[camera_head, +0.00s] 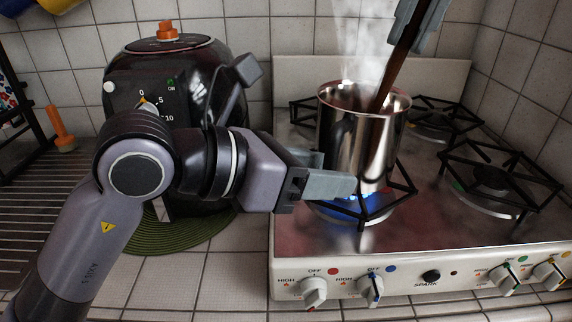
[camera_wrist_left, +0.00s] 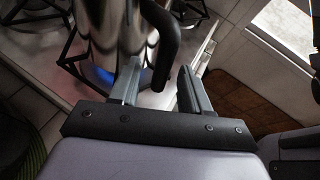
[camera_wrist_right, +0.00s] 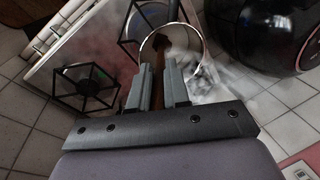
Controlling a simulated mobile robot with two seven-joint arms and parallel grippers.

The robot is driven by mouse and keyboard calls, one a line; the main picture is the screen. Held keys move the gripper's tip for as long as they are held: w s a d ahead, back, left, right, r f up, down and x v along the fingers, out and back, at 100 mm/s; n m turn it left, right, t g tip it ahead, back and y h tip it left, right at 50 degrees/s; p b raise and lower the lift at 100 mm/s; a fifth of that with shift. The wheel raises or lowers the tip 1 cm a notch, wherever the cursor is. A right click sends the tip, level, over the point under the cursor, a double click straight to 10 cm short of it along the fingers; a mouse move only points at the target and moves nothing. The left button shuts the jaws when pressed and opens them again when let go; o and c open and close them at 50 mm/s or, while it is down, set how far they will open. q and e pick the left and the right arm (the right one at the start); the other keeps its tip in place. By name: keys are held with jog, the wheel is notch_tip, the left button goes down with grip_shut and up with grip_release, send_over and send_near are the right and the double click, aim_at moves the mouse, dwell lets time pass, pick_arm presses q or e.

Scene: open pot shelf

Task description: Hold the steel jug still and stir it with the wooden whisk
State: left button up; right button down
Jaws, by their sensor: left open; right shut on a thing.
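The steel jug (camera_head: 350,135) stands upright on the front-left burner, steam rising from it. Its black handle (camera_wrist_left: 168,45) shows in the left wrist view; the head view does not show it clearly. My left gripper (camera_head: 345,187) is open at the jug's lower side. In the left wrist view its fingers (camera_wrist_left: 158,88) lie either side of the handle's lower end; contact cannot be told. My right gripper (camera_head: 418,22) is shut on the wooden whisk (camera_head: 393,70), above the jug. The whisk slants down inside the rim; its dark head (camera_wrist_right: 160,46) shows within the rim in the right wrist view.
The burner under the jug has a lit blue flame (camera_head: 350,198). The white stove (camera_head: 440,262) has other empty burners with black grates (camera_head: 497,178). A black cooker (camera_head: 180,60) stands on a green mat (camera_head: 190,236) at left, behind my left arm. Tiled walls close the back and right.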

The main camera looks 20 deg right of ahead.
pick_arm(q)
jog(key=shift+w+d+f, duration=0.1)
jog(key=shift+d+f, duration=0.15)
jog(key=shift+d, duration=0.35)
grip_shut()
dwell(2.0)
